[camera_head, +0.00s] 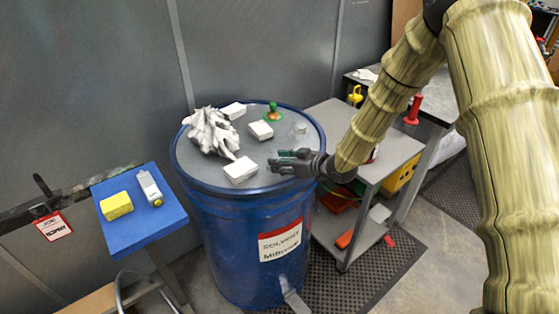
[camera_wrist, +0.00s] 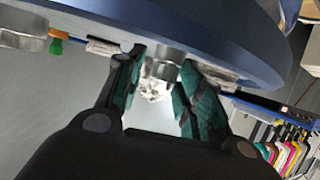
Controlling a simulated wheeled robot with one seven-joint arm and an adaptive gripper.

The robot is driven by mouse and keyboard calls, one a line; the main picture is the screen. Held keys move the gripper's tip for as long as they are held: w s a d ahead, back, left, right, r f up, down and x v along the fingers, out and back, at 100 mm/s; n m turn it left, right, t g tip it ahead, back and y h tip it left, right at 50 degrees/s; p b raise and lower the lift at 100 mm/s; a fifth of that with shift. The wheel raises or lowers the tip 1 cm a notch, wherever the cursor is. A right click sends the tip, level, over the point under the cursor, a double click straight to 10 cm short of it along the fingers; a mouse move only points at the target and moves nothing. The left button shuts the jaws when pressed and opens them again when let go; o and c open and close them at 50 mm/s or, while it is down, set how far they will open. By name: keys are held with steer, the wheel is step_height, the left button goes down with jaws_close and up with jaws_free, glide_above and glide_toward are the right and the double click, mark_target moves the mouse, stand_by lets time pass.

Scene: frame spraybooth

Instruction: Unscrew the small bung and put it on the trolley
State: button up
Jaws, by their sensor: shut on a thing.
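My gripper (camera_head: 285,161) reaches in from the right, low over the lid of the blue drum (camera_head: 215,235). In the wrist view my gripper (camera_wrist: 160,85) has its fingers on both sides of a grey metal piece, which looks like the small bung (camera_wrist: 165,60), and is shut on it. The bung is at the lid; I cannot tell whether it is still in its thread. In the head view the fingers hide it. The grey trolley (camera_head: 345,118) stands right of the drum, with clear room on its top.
A blue stool (camera_head: 130,228) at left carries a yellow sponge (camera_head: 116,205) and a white device (camera_head: 149,188). A bench (camera_head: 440,105) stands behind the trolley.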

steer(key=shift+w+d+r+n+g+y+p, duration=0.3)
steer(key=shift+w+n+y+p, duration=0.1)
steer(key=shift+w+p, duration=0.1)
steer(key=shift+f+n+g, duration=0.1)
steer(key=shift+n+g, duration=0.2)
steer(key=shift+n, duration=0.1)
steer(key=shift+p, duration=0.3)
steer(key=shift+c, duration=0.2)
steer(key=shift+w+n+g+y+p, duration=0.2)
steer(key=shift+n+g+y+p, duration=0.3)
steer(key=shift+n+g, duration=0.1)
steer(key=n+g, duration=0.1)
steer(key=n+g+y, duration=0.1)
steer(key=g, duration=0.1)
steer(key=shift+w+n+p, duration=0.3)
steer(key=shift+w+p, duration=0.05)
steer(key=shift+w, duration=0.05)
steer(key=shift+w+n+g, duration=0.15)
steer(key=shift+n+g, duration=0.25)
